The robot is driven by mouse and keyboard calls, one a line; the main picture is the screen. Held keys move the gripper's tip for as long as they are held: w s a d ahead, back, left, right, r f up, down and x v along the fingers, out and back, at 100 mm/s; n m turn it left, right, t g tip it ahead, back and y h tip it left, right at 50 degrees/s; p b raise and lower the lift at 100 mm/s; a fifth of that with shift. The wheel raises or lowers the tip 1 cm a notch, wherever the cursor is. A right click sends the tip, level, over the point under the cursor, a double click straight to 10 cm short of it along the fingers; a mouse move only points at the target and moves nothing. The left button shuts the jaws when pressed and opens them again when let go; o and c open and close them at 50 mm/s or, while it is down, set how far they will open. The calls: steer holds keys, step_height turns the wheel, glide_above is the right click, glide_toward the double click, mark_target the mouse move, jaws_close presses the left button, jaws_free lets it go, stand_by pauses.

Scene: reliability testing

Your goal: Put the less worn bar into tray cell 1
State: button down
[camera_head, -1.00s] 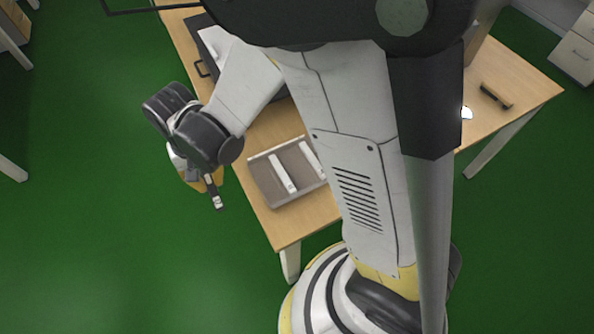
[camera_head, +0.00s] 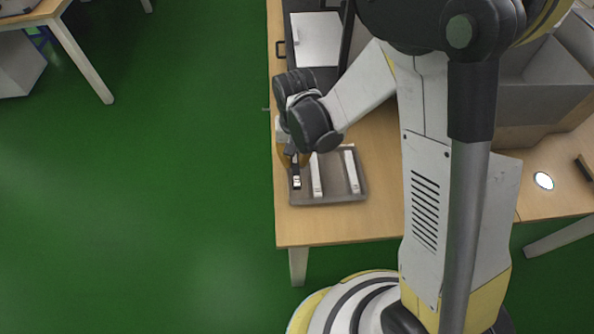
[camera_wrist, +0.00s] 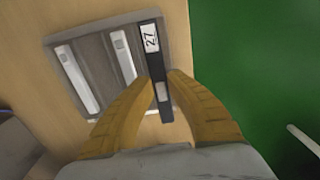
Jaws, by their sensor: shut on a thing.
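My gripper (camera_head: 291,158) is shut on a dark bar (camera_head: 296,171) at the left part of the grey tray (camera_head: 335,198). In the wrist view, my gripper's two yellow fingers (camera_wrist: 158,82) pinch the bar (camera_wrist: 157,68), which has a white end label reading "27". The bar overlaps the tray's right edge in that view; I cannot tell whether it touches the tray. Two pale strips with small end marks, the nearer one (camera_wrist: 123,55) and the farther one (camera_wrist: 75,80), lie along the tray (camera_wrist: 93,48). No other dark bar is clearly visible, and I cannot compare wear.
The tray stands on a wooden table (camera_head: 320,228) near its left edge, with green floor beyond. A dark unit with a pale top (camera_head: 316,40) stands behind the tray.

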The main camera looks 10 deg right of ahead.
mark_target(297, 168)
steer(key=shift+w+d+f, duration=0.15)
steer(key=shift+d+f, duration=0.05)
steer(key=shift+f, duration=0.25)
steer(key=shift+f+b, duration=1)
steer(key=shift+f, duration=0.65)
steer(key=shift+f+b, duration=0.55)
steer(key=shift+b, duration=0.05)
steer(key=shift+f, duration=0.1)
steer(key=c, duration=1.4)
jaws_free()
steer(key=shift+c, duration=0.2)
